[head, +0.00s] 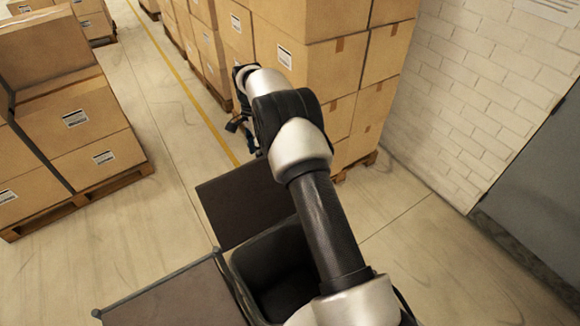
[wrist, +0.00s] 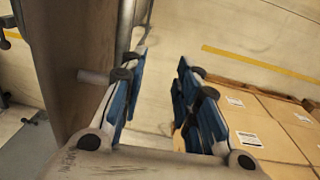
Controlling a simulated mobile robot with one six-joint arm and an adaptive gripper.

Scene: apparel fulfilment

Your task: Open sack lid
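The dark sack (head: 238,262) stands low in the head view, with its black inside showing and my arm crossing over it. A flat brown panel, which looks like the lid (head: 232,206), extends outward from the sack's far edge, so the opening is uncovered. In the wrist view a brown panel (wrist: 75,50), apparently this lid, fills the left side, with a pale peg-like handle (wrist: 93,77) beside my left finger; contact cannot be told. My gripper (wrist: 161,60) is open with nothing between its blue fingers. In the head view my gripper (head: 240,130) is small, beyond the lid.
Another brown panel (head: 175,302) with a dark rim lies at lower left. Stacked cartons (head: 308,70) on a pallet stand close beyond my arm, and more cartons (head: 75,125) stand at left. A white brick wall (head: 455,120) is at right. Floor between the pallets is clear.

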